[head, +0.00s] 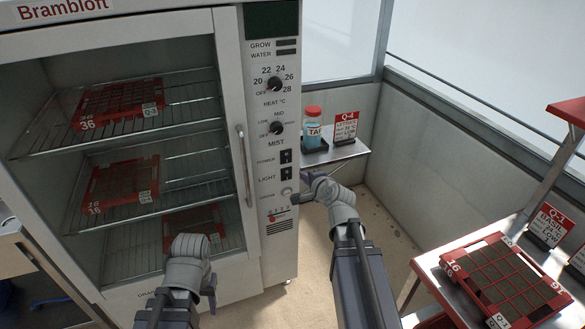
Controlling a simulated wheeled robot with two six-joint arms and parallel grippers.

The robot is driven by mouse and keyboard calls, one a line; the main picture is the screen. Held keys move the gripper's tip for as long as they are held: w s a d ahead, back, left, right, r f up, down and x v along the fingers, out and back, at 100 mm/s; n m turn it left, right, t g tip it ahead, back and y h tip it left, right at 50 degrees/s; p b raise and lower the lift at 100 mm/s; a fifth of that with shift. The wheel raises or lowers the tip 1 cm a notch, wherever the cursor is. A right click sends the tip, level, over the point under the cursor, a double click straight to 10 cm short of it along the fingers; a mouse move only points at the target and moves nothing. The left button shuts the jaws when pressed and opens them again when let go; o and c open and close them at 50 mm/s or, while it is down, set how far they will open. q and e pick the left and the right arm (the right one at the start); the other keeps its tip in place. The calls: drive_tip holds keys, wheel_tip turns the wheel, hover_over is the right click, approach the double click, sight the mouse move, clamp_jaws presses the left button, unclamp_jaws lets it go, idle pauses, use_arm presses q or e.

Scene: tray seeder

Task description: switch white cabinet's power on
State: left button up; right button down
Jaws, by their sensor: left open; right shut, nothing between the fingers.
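The white cabinet (230,110) stands at the left with its glass door shut and a control panel on its right side. The power switch (286,156) is a small black rocker beside the POWER label; its position is too small to tell. The light switch (286,173) sits just below it. My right gripper (307,178) is shut and empty, just right of the panel near the light switch in the picture; whether it touches the panel cannot be told. My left gripper (209,292) is open and low before the door, its fingers partly hidden by my wrist.
Two knobs, heat (275,84) and mist (277,128), sit above the switches. The door handle (245,160) is left of the panel. A small shelf (345,153) with a bottle (313,128) stands right of the cabinet. A red seed tray (505,282) lies at lower right.

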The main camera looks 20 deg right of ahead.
drive_tip(key=b, duration=0.4)
approach(287, 163)
drive_tip(key=w+f, duration=0.2)
drive_tip(key=w, duration=0.3)
drive_tip(key=shift+f, duration=0.1)
drive_tip(key=shift+w+b, duration=0.3)
drive_tip(key=shift+w, duration=0.15)
drive_tip(key=shift+f, duration=0.1)
drive_tip(key=shift+w+f, duration=0.2)
drive_tip(key=shift+w, duration=0.15)
drive_tip(key=shift+s+r, duration=0.15)
drive_tip(key=shift+r, duration=0.1)
